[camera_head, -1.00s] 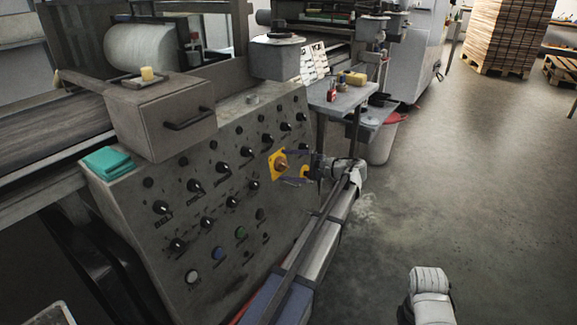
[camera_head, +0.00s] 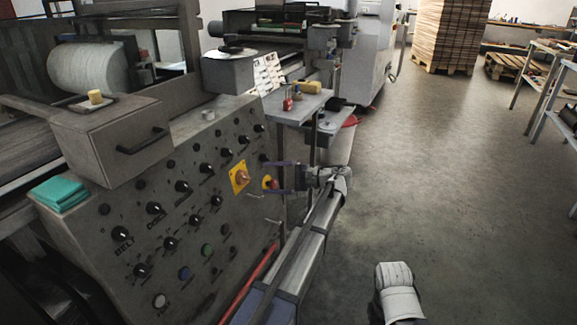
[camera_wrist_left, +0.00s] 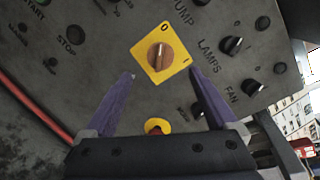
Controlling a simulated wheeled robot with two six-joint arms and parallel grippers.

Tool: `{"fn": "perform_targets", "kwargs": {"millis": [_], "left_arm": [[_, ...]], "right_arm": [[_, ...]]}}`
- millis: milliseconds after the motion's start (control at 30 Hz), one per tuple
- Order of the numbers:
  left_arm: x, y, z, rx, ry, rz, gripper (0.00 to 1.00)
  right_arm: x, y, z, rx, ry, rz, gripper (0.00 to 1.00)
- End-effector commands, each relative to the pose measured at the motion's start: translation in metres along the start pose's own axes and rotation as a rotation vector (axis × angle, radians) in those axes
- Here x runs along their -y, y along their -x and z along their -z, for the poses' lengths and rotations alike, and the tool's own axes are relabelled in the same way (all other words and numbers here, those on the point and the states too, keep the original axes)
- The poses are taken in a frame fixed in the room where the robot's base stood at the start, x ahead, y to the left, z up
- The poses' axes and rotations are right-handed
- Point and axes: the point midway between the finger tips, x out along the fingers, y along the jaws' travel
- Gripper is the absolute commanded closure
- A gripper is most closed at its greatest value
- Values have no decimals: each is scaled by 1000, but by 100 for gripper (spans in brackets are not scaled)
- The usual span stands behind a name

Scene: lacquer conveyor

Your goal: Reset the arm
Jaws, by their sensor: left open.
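My left gripper (camera_head: 250,177) is in front of the grey control panel (camera_head: 132,213), its two fingers pointing at the panel. In the left wrist view its purple fingers (camera_wrist_left: 162,74) are spread apart with nothing between them. A yellow square plate (camera_wrist_left: 139,50) with a brown rotary knob (camera_wrist_left: 160,56) lies beyond the fingertips, marked 0 and 1. The yellow plate also shows in the head view (camera_head: 233,184). A red button on a yellow ring (camera_wrist_left: 158,124) is partly hidden by the gripper body.
Several black knobs cover the panel. A grey drawer box (camera_head: 100,140) and a teal cloth (camera_head: 59,194) sit on top. A small side table (camera_head: 300,104) stands beyond the arm. The floor (camera_head: 440,170) to the right is open, with a shelf (camera_head: 543,95) at the far right.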

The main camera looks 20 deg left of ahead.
Motion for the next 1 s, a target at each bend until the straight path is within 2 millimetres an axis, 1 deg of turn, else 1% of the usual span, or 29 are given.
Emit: {"fn": "perform_targets", "kwargs": {"millis": [100,167,233,267,367,400,467,500,567,600,700,800,867,1000], "left_arm": [[0,0,0,-1,0,-1,8],[-5,2,-2,-12,3,-9,8],[-22,8,-6,-50,13,-42,8],[-33,13,-8,-76,21,-66,8],[-87,36,-19,-195,54,-188,8],[-113,48,-24,-250,68,-253,8],[-151,68,-33,-328,89,-355,8],[-176,83,-40,-376,101,-424,8],[-210,104,-51,-437,113,-528,8],[-231,117,-58,-470,120,-595,8],[-273,148,-78,-535,129,-744,8],[-307,174,-98,-578,129,-872,8],[-324,189,-111,-597,126,-942,8],[-361,219,-143,-626,114,-1099,8]], "right_arm": [[0,0,0,0,0,0,50],[0,0,0,0,0,0,50],[0,0,0,0,0,0,50],[0,0,0,0,0,0,50],[0,0,0,0,0,0,50],[0,0,0,0,0,0,50],[0,0,0,0,0,0,50],[0,0,0,0,0,0,50],[0,0,0,0,0,0,50],[0,0,0,0,0,0,50],[0,0,0,0,0,0,50],[0,0,0,0,0,0,50],[0,0,0,0,0,0,50],[0,0,0,0,0,0,50]]}}
